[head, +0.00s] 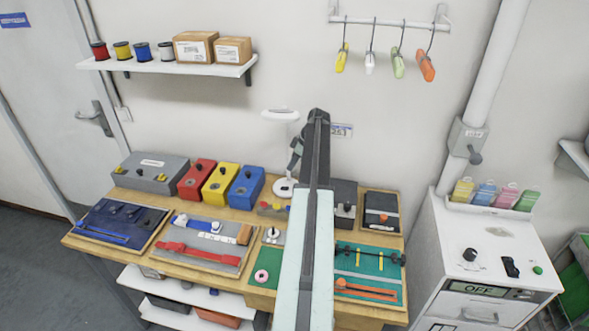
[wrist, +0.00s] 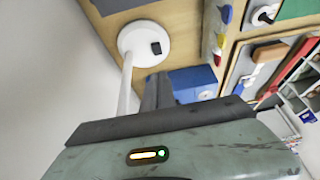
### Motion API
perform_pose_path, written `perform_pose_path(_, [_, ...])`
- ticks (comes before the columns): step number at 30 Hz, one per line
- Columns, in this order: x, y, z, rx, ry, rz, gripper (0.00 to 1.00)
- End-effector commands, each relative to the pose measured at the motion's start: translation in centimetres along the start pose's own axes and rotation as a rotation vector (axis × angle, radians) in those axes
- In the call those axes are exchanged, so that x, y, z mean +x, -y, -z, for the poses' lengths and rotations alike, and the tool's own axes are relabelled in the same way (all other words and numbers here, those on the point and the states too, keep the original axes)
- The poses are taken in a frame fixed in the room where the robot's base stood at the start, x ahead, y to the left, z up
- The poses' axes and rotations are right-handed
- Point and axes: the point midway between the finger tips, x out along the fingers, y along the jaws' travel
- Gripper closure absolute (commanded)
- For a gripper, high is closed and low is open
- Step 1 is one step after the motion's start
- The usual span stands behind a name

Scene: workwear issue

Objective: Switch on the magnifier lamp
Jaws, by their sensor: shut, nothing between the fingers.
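The magnifier lamp (head: 281,115) is white and stands upright at the back of the wooden workbench, on a thin post. Its round white base (wrist: 133,38) shows in the wrist view with a small black switch (wrist: 156,48) on top. I cannot tell whether the lamp is lit. My gripper (wrist: 158,76) is shut and empty, with its dark fingertips just below the switch in the wrist picture; I see no clear contact. In the head view my gripper (head: 295,155) is just right of the lamp's post. My arm hides part of the bench.
Red, yellow and blue boxes (head: 221,184) stand left of the lamp. Trays of tools (head: 205,262) cover the bench front. A shelf (head: 170,68) with spools and cartons hangs above left. A white cabinet (head: 478,232) with an "OFF" display stands right.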

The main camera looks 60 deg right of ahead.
Motion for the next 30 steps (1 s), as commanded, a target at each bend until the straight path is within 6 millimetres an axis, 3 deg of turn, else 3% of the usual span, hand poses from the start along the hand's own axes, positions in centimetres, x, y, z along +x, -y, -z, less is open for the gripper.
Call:
perform_pose_path(1, [2.1,0.0,-0.5,-0.001,0.0,0.0,1.0])
perform_pose_path(9, [7.9,-0.1,-0.9,0.002,0.0,-0.001,1.0])
perform_pose_path(17, [9.3,0.0,-3.0,0.001,0.0,-0.001,1.0])
perform_pose_path(26, [9.1,0.0,-2.9,0.001,-0.002,0.0,1.0])
perform_pose_path(30, [10.6,0.6,-1.9,-0.019,-0.046,0.01,1.0])
